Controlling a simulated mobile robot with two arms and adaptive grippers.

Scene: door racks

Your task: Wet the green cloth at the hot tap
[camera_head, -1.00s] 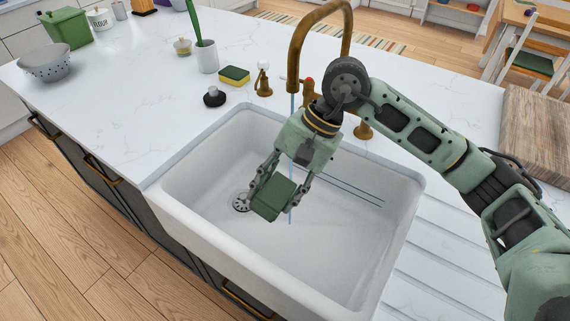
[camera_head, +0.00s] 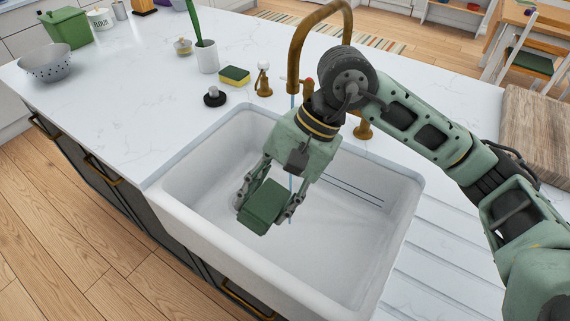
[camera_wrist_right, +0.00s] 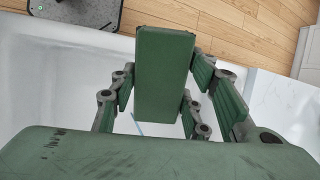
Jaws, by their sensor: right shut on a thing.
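The green cloth (camera_head: 265,204) is a folded block held over the white sink. My right gripper (camera_head: 268,200) is shut on it, with a finger on either side. The cloth (camera_wrist_right: 163,75) also shows between the fingers in the right wrist view. The brass tap (camera_head: 318,22) arches over the back of the sink, partly hidden by my right arm. A thin blue stream (camera_head: 291,183) runs down from the tap behind the gripper; whether it touches the cloth I cannot tell. A red mark (camera_head: 309,84) shows beside the tap. My left gripper is not in view.
The white sink (camera_head: 185,170) is otherwise open around the gripper. A yellow-green sponge (camera_head: 234,76), a brass dispenser (camera_head: 263,84) and a black stopper (camera_head: 214,97) stand behind it. A colander (camera_head: 46,63) is far left and a wooden board (camera_head: 537,130) right.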

